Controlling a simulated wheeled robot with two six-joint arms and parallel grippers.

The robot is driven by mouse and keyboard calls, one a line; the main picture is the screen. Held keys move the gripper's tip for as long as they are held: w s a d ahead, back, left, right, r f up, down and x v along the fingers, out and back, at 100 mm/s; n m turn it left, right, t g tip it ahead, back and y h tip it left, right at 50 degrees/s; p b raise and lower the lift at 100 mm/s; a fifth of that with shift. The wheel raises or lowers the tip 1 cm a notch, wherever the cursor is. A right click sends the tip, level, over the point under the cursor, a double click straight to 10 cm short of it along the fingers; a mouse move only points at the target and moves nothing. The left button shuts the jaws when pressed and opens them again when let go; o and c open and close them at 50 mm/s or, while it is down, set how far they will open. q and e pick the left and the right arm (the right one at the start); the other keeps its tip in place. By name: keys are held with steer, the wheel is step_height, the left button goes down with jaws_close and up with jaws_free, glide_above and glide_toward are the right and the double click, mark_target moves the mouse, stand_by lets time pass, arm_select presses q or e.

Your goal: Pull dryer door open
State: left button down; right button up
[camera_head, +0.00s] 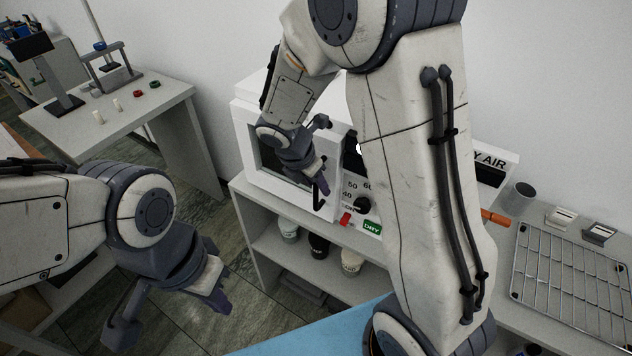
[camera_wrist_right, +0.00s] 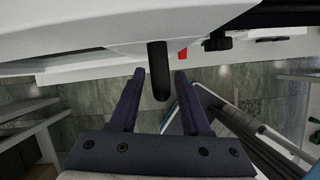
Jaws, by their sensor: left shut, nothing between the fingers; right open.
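The dryer (camera_head: 240,125) is a white box on a shelf unit, with a dark door window and a control panel at its right. Its door looks shut, though my right arm hides part of it. The black door handle (camera_head: 319,196) hangs on the door's right side. My right gripper (camera_head: 318,182) is open at the handle. In the right wrist view the handle (camera_wrist_right: 158,72) stands between the two spread fingers (camera_wrist_right: 159,76), with gaps on both sides. My left gripper (camera_head: 222,298) is shut and empty, low at the left, away from the dryer.
The panel has a dark knob (camera_head: 362,204), a red switch (camera_head: 345,219) and a green DRY label (camera_head: 372,227). Several cups, including a black one (camera_head: 318,246), stand on the shelf below. A wire rack (camera_head: 570,285) lies at right. Floor (camera_head: 190,200) is open left of the shelf unit.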

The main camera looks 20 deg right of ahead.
jaws_close()
stand_by(1.4)
